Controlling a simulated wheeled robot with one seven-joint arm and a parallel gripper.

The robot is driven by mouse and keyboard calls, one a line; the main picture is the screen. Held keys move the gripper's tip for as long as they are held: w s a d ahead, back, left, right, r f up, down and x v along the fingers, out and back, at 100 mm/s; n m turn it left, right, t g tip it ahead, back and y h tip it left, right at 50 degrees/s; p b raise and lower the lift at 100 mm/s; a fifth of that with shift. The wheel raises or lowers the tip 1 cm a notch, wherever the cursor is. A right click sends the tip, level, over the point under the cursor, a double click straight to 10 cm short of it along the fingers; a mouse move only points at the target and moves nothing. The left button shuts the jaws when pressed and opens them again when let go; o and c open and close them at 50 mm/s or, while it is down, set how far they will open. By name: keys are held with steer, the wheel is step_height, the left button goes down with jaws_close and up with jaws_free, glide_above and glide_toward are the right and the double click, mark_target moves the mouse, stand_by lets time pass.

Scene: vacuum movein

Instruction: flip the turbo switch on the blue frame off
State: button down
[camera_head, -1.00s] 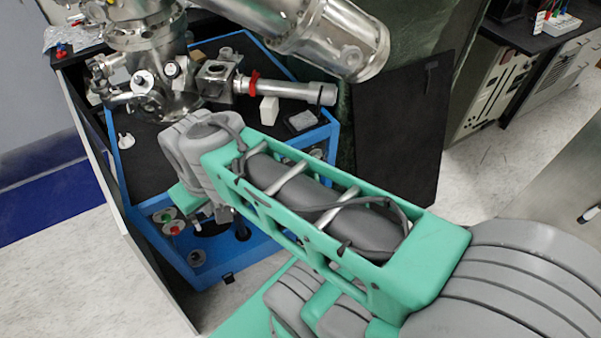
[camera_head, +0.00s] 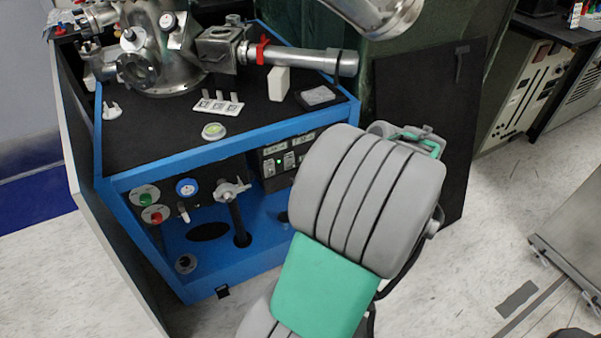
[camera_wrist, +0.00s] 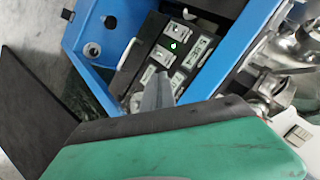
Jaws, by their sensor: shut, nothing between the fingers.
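The blue frame (camera_head: 130,185) stands at the left in the head view, and its rail also crosses the wrist view (camera_wrist: 240,45). A black control panel (camera_head: 256,170) is set in its front, and the panel also shows in the wrist view (camera_wrist: 141,52). A lit green light (camera_wrist: 173,46) sits on the panel among several pale switch plates (camera_wrist: 164,56). The labels are too small to read, so I cannot tell which is the turbo switch. My gripper (camera_wrist: 158,84) is shut and empty, its grey tips pointing at the panel. I cannot tell whether they touch it. My arm hides the gripper in the head view.
Steel vacuum parts (camera_head: 155,60) stand on the frame's black top, with a tube (camera_head: 315,61) reaching right. A valve handle (camera_head: 231,190) and red and green knobs (camera_head: 152,214) are left of the panel. A dark board (camera_head: 455,110) leans behind my arm.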

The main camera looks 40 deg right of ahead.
mark_target(292, 164)
steer(key=b+x, duration=0.2)
steer(key=x, duration=0.8)
steer(key=shift+r+b, duration=0.1)
steer(key=shift+b, duration=0.2)
